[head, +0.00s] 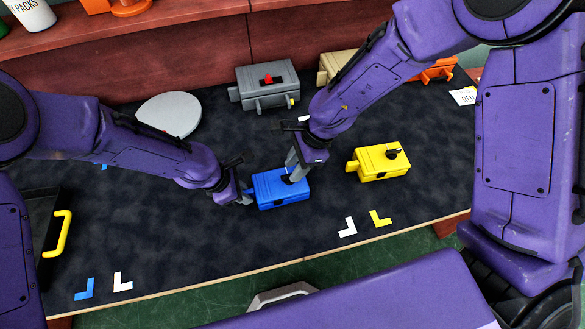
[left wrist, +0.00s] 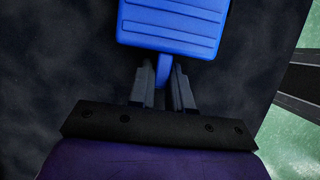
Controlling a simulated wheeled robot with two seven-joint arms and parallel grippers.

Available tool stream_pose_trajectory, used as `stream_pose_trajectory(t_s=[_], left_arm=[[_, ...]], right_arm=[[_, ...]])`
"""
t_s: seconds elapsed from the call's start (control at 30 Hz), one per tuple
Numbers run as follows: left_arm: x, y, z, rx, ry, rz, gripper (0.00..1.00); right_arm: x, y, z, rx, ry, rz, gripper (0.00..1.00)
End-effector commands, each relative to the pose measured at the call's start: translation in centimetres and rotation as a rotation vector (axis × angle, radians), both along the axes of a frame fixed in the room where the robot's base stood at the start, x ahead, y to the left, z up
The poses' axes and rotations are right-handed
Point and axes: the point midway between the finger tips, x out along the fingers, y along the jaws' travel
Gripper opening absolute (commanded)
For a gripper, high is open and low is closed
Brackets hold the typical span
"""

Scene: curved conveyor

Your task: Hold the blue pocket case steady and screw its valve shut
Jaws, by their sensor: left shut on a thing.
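The blue pocket case (head: 270,191) lies on the dark mat in the middle of the table. My left gripper (head: 246,196) is shut on the tab at the case's left end. The left wrist view shows the case (left wrist: 172,22) with its blue tab (left wrist: 163,74) between the fingers (left wrist: 163,88). My right gripper (head: 294,172) points down onto the top of the case, at its right part. The valve is hidden by the right fingers, and I cannot tell whether they are shut on it.
A yellow case (head: 383,164) with a dark knob lies to the right. A grey case (head: 268,85) with a red knob and a round grey disc (head: 170,115) are behind. A dark tray with a yellow handle (head: 62,234) is at left. The front mat is mostly clear.

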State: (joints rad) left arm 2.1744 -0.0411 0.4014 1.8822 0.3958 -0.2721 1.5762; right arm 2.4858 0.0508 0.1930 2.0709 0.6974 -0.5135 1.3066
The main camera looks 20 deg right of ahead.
Motion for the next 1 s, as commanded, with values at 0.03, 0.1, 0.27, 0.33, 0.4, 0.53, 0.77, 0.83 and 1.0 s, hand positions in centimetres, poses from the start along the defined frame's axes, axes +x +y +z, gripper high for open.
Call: stream_pose_trajectory(t_s=[0.03,0.1,0.27,0.33,0.4,0.53,0.77,0.83,1.0], left_arm=[[0.0,0.0,0.0,0.0,-0.001,0.001,0.0],[0.0,0.0,0.0,0.0,-0.001,0.001,0.0],[0.0,0.0,0.0,0.0,0.0,0.001,0.0],[0.0,0.0,0.0,0.0,0.0,0.0,0.0],[0.0,0.0,0.0,0.0,0.0,0.0,0.0],[0.0,0.0,0.0,0.0,0.0,0.0,0.0],[0.0,0.0,0.0,0.0,0.0,0.0,0.0],[0.0,0.0,0.0,0.0,0.0,0.0,0.0],[0.0,0.0,0.0,0.001,0.0,0.0,0.0]], right_arm=[[-0.1,0.3,-0.7,0.0,0.003,0.0,0.36],[0.0,0.5,-1.3,0.0,0.001,-0.001,0.36],[0.0,0.7,-1.7,0.0,-0.001,0.001,0.36],[0.0,0.7,-1.7,0.0,-0.001,0.001,0.36],[0.0,0.7,-1.7,0.0,-0.001,0.001,0.36],[0.0,0.7,-1.7,0.0,-0.001,0.001,0.0],[0.0,0.7,-1.7,0.0,-0.002,0.004,0.0],[0.0,0.7,-1.7,0.0,-0.001,0.011,0.0],[0.1,0.7,-1.7,0.001,-0.001,0.061,0.0]])
